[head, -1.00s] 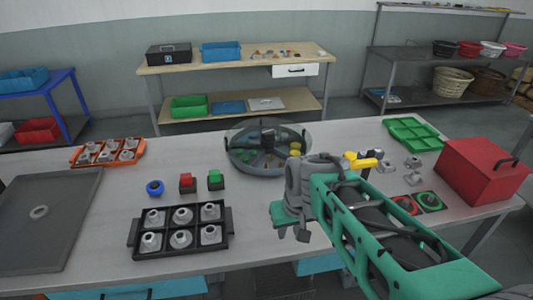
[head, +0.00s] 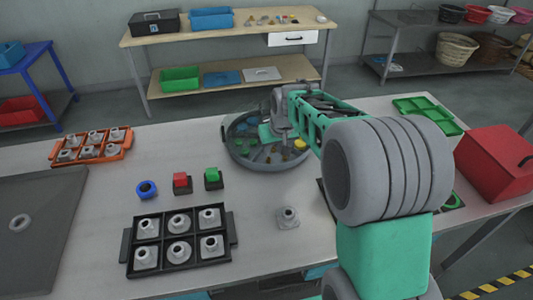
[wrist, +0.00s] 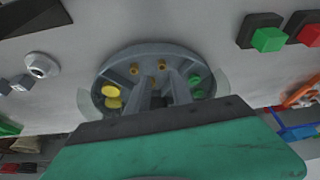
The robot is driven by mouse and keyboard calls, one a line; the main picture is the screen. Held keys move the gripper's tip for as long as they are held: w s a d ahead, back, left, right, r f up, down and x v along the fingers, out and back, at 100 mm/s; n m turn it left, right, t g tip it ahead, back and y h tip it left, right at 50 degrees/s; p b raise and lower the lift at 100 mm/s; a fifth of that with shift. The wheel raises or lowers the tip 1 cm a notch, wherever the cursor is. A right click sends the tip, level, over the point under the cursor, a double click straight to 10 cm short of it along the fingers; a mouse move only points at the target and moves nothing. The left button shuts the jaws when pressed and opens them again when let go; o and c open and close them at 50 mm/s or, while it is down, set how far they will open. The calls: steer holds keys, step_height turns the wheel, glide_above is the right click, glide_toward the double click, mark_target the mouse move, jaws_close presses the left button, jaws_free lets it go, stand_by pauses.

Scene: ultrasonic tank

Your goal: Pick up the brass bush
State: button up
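Small brass-coloured pieces lie in the round grey tank (head: 236,157). In the wrist view two small brass bushes (wrist: 134,69) (wrist: 162,64) sit near the tank's upper wall, with another small brass-looking bit between my fingers' line of sight. My gripper (wrist: 160,84) points into the tank, its two grey fingers apart with a gap between them. The fingers look empty and short of the two brass bushes. In the head view my gripper (head: 284,138) is over the right part of the tank, and my arm hides part of the tank.
Yellow pieces (wrist: 112,92) and green pieces (wrist: 196,86) also lie in the tank. A grey metal fitting (head: 288,217) stands in front of it. A black tray (head: 162,240) of fittings, red and green buttons (head: 212,178), a blue ring (head: 147,189) and a red box (head: 496,162) stand around.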

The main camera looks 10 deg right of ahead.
mark_target(269, 158)
steer(key=x, duration=0.2)
steer(key=p+x, duration=0.1)
steer(key=x, duration=0.1)
steer(key=p+x, duration=0.1)
steer(key=x, duration=0.2)
steer(key=shift+a, duration=0.3)
jaws_close()
